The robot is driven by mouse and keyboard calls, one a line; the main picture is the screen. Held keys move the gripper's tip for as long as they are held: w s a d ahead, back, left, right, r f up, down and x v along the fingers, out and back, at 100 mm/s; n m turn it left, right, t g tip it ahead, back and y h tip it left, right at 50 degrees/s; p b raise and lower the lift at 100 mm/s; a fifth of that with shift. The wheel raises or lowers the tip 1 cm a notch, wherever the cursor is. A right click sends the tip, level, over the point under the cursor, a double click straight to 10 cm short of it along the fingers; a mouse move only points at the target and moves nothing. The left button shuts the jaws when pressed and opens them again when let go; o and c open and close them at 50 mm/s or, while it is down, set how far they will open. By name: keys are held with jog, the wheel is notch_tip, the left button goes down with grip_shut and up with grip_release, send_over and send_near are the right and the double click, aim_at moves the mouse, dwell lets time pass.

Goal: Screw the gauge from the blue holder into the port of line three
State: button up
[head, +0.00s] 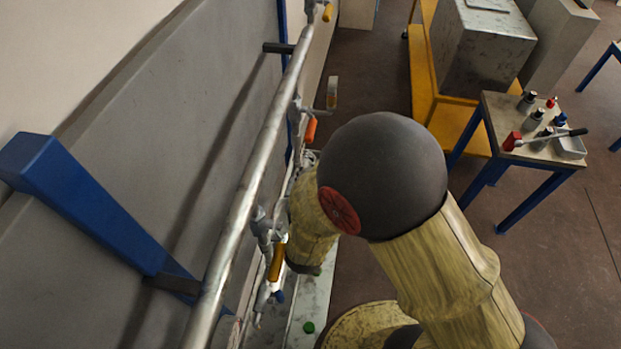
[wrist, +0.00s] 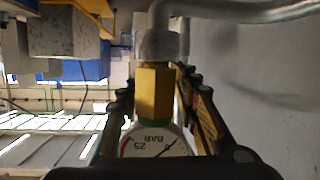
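The gauge (wrist: 156,142) shows in the wrist view, with a white dial marked BAR and 25, a red arc and a green edge. It sits between the two fingers of my gripper (wrist: 157,88), which look closed on its sides. A brass hex fitting (wrist: 153,92) lies beyond the dial, in line with it. Its far end meets, or nearly meets, a grey pipe end (wrist: 159,46) below a bent pipe; I cannot tell how far it is threaded. In the head view my arm hides the gripper and gauge. I cannot tell the line's number or pick out the blue holder.
A long grey pipe (head: 251,185) runs along the wall at left, with orange-handled valves (head: 311,130) beside it. A blue bracket (head: 95,215) juts out there. A small table (head: 497,112) at right holds several small parts and a tray (head: 570,147). Open floor lies between.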

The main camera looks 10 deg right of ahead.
jog(key=o, duration=0.3)
jog(key=shift+f, duration=0.1)
jog(key=shift+s, duration=0.15)
